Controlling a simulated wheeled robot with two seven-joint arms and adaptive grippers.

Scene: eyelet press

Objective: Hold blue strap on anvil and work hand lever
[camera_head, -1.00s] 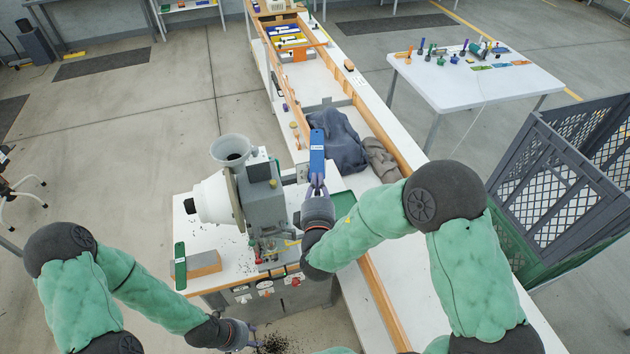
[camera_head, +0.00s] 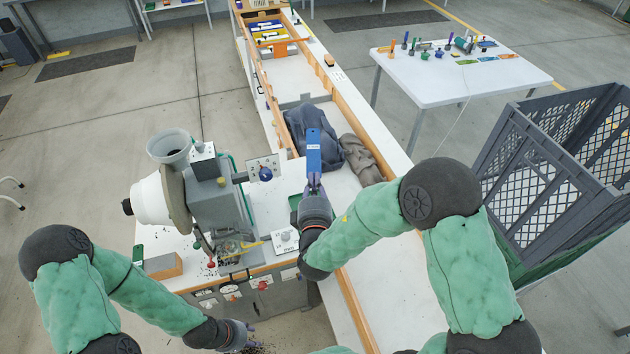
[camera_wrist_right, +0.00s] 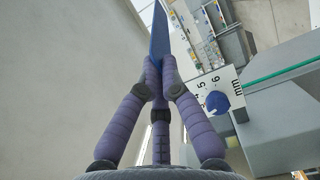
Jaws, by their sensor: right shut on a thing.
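The right wrist view shows the fingertips (camera_wrist_right: 158,76) pinching the strap (camera_wrist_right: 159,38). The strap is right of the grey press (camera_head: 215,200) and apart from it. The anvil area (camera_head: 238,258) at the press foot is small and cluttered. A thin lever with a red knob (camera_head: 211,264) hangs at the press front. My left gripper (camera_head: 243,337) is low, in front of the bench; its finger opening is unclear.
A dial plate with a blue knob (camera_head: 265,174) sticks out from the press toward the strap. A wooden block (camera_head: 163,266) lies at the bench's left. A dark cloth (camera_head: 311,130) lies behind the strap. A grey mesh crate (camera_head: 550,180) stands at right.

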